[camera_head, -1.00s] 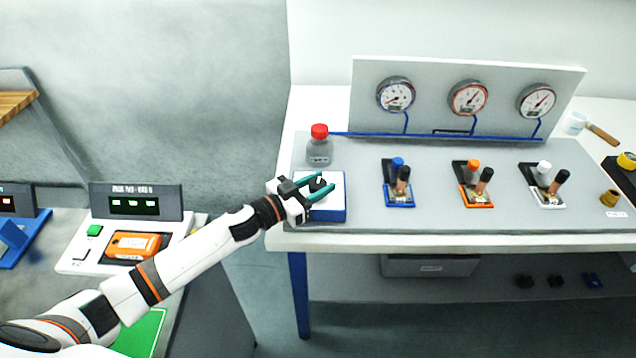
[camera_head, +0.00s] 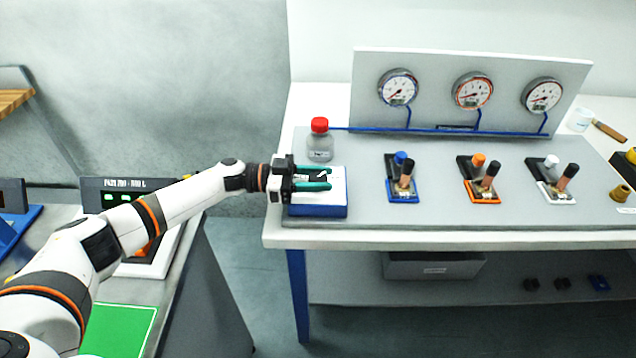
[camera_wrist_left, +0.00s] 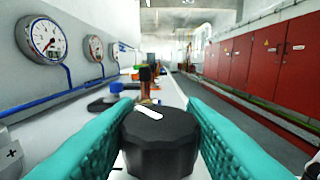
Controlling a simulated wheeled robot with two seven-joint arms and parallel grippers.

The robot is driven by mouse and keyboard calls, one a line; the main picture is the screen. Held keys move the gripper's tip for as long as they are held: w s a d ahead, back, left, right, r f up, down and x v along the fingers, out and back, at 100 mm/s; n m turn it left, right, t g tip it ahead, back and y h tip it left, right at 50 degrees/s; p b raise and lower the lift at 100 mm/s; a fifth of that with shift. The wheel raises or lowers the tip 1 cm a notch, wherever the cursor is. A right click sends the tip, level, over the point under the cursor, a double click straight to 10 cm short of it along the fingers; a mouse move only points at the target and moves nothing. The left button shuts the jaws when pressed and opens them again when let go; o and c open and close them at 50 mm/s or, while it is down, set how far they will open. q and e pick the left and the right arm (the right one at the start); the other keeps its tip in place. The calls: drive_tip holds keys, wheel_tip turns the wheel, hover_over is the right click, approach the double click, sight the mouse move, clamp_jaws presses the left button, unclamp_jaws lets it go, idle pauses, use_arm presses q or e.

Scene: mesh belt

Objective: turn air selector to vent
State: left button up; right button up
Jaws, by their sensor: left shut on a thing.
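The air selector is a blue-and-white box (camera_head: 335,205) at the left front of the bench, with a black round knob on top. In the left wrist view the knob (camera_wrist_left: 160,143) sits between the teal fingers, its white pointer line slanting across the top. My left gripper (camera_head: 318,180) is shut on the knob, its fingers along both sides and pointing right in the head view. The fingers hide much of the knob in the head view. Markings on the box cannot be read. My right gripper is not in view.
A gauge panel (camera_head: 440,75) stands at the back. Three lever valves, blue (camera_head: 402,178), orange (camera_head: 480,180) and white (camera_head: 552,180), stand to the right. Bare bench lies between them and the box.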

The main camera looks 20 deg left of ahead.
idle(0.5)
use_arm(q)
drive_tip(key=o, duration=1)
drive_tip(key=v, duration=0.7)
drive_tip(key=shift+a, duration=0.25)
drive_tip(key=shift+s, duration=0.1)
